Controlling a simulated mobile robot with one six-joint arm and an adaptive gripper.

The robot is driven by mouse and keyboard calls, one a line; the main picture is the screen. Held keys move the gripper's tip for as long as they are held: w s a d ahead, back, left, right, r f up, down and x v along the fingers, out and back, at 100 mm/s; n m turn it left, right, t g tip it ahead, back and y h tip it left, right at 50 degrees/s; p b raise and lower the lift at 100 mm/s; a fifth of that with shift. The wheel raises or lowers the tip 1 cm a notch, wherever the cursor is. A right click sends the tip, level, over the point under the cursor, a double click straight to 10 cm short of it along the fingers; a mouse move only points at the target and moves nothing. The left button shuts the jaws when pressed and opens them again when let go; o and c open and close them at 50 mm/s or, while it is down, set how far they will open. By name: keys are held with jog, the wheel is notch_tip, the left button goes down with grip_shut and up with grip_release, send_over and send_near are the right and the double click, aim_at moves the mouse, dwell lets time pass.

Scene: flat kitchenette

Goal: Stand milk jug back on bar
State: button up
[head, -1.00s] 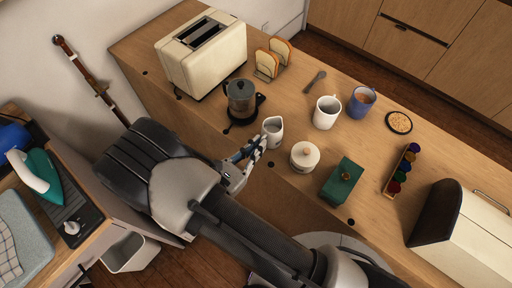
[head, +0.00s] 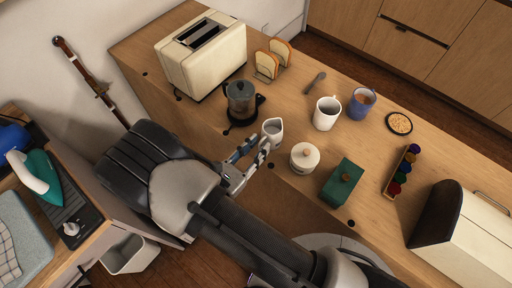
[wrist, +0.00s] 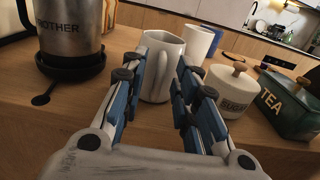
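Beyond are a white mug (head: 326,113) and a blue mug (head: 361,103). A green tea box (head: 342,183) stands further right.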

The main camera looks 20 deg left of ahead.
jog(key=shift+s+a+r, duration=0.1)
jog(key=shift+s+r, duration=0.05)
jog(key=shift+r, duration=0.05)
jog(key=p+v, duration=0.2)
jog(key=v, duration=1)
jog(key=w+d+r+m+g+h, duration=0.2)
jog(key=w+d+r+m+g, duration=0.1)
jog(key=d+r+m+g, duration=0.5)
jog(key=w+d+r+m+g+h, duration=0.1)
jog(key=w+d+r+m+g, duration=0.2)
jog(key=d+r+m+g, duration=0.45)
jog(key=s+d+r+m+t+y, duration=0.2)
jog(key=s+d+r+m+y, duration=0.1)
jog(key=d+r+m+y, duration=0.2)
jog(key=s+d+r+m+t+y, duration=0.1)
jog(key=s+d+r+m+y, duration=0.2)
jog(key=d+m, duration=0.6)
jog(key=shift+d+r+m+t+y, duration=0.15)
jog(key=shift+r+m+t+y, duration=0.2)
jog(key=shift+r+m+y, duration=0.85)
jog(key=shift+r+h+b, duration=0.15)
jog(key=shift+h+b, duration=0.15)
